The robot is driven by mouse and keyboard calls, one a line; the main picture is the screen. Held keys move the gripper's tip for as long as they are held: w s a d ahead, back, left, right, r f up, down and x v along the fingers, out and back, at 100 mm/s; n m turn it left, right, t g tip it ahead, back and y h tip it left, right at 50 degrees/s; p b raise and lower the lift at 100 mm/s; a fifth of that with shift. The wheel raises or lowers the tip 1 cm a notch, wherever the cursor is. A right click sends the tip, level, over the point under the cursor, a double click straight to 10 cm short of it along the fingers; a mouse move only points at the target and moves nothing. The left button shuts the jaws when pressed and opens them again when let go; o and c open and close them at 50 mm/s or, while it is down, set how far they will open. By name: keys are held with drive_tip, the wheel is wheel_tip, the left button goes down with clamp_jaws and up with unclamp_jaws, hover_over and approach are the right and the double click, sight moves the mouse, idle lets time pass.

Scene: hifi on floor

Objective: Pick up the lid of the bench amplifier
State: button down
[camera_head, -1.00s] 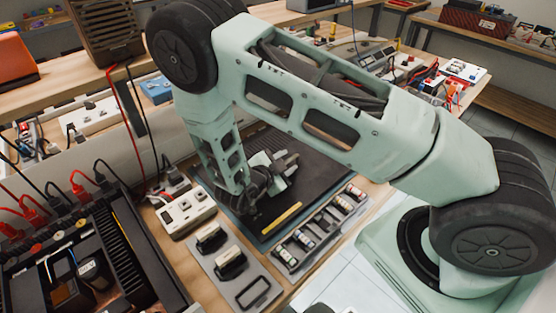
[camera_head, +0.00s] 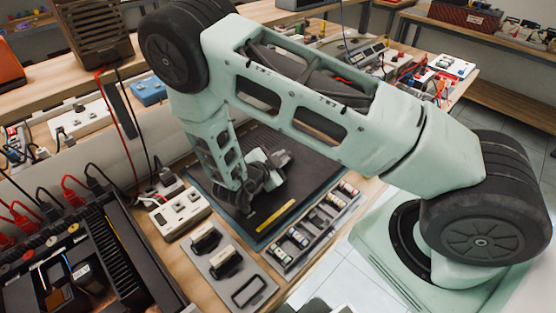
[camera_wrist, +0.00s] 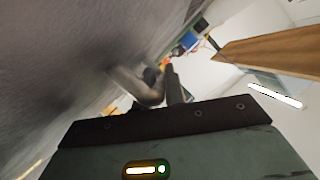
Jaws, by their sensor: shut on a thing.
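The bench amplifier (camera_head: 128,245) stands at the lower left in the head view, its top open and its inner parts showing. A dark flat panel, seemingly the lid (camera_head: 310,168), lies over the mat area in the middle of the bench. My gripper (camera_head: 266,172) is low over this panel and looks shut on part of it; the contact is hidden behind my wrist. In the wrist view, my gripper (camera_wrist: 158,88) is seen close beside a large, blurred grey surface that fills the left side, probably the lid.
A yellow strip (camera_head: 275,216) lies near the panel's front edge. A tray of small cylinders (camera_head: 283,254), a grey plate with black blocks (camera_head: 247,292) and a white socket box (camera_head: 180,213) crowd the front and left. Red and black leads hang behind the amplifier.

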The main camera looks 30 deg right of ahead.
wheel_tip(320, 180, up, 10)
drive_tip(key=shift+f+b, duration=0.15)
drive_tip(key=shift+b, duration=0.6)
idle(0.4)
wheel_tip(320, 180, up, 8)
drive_tip(key=p, duration=0.6)
drive_tip(key=shift+f, duration=0.2)
idle(0.4)
